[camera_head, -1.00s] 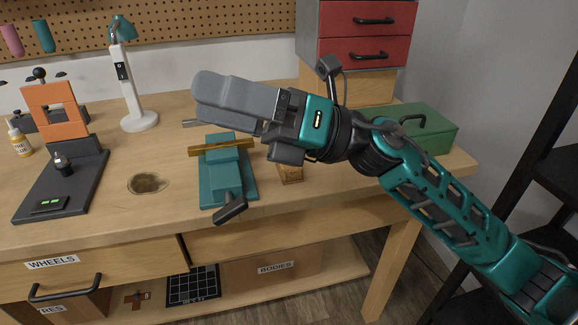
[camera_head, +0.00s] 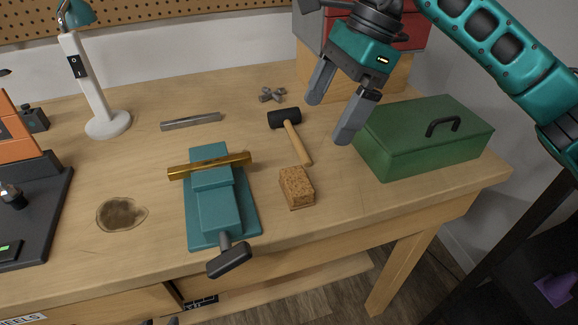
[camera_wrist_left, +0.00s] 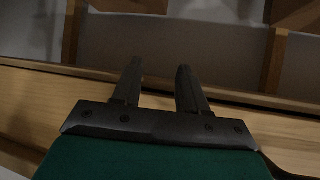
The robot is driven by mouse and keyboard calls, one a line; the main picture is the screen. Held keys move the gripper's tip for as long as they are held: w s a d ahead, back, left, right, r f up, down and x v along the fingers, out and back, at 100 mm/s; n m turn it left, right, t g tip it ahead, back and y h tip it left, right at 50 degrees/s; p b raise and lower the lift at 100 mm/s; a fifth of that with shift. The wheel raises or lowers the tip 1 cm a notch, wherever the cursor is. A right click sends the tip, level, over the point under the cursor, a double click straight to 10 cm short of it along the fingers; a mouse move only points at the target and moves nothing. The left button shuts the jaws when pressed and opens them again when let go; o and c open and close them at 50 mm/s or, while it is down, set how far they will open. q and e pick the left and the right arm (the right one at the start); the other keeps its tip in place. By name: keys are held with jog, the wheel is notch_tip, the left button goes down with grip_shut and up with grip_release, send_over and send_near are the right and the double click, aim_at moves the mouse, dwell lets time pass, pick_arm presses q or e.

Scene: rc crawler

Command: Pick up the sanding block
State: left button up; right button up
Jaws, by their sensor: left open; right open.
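The sanding block (camera_head: 297,187), a speckled brown cork-like block, lies on the workbench near its front edge, right of the teal vise. Nothing covers it in the head view. My right gripper (camera_head: 331,118) is open and empty, fingers pointing down and left, above the bench, up and right of the block in the picture. My left gripper (camera_wrist_left: 158,76) is open and empty in the left wrist view, with the bench's wooden edge beyond it. The block does not show in that view.
A teal vise (camera_head: 213,205) with a brass-coloured bar stands left of the block. A mallet (camera_head: 295,137) lies just behind it, and a green toolbox (camera_head: 425,140) stands to the right. A metal bar (camera_head: 191,121) and lamp (camera_head: 97,90) are further back left.

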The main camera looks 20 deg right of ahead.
send_over(298, 179)
jog(key=d, duration=0.2)
jog(key=f, duration=0.6)
jog(key=shift+w+d+f, duration=0.1)
jog(key=shift+w+f, duration=0.2)
jog(key=shift+f, duration=0.1)
jog(key=shift+s+x, duration=0.15)
jog(key=shift+x, duration=1.15)
jog(key=shift+s+x, duration=0.15)
jog(key=shift+x, duration=1.2)
jog(key=shift+c, duration=0.4)
jog(key=c, duration=0.9)
jog(key=shift+r, duration=0.1)
jog(key=shift+c, duration=0.2)
notch_tip(298, 179, up, 10)
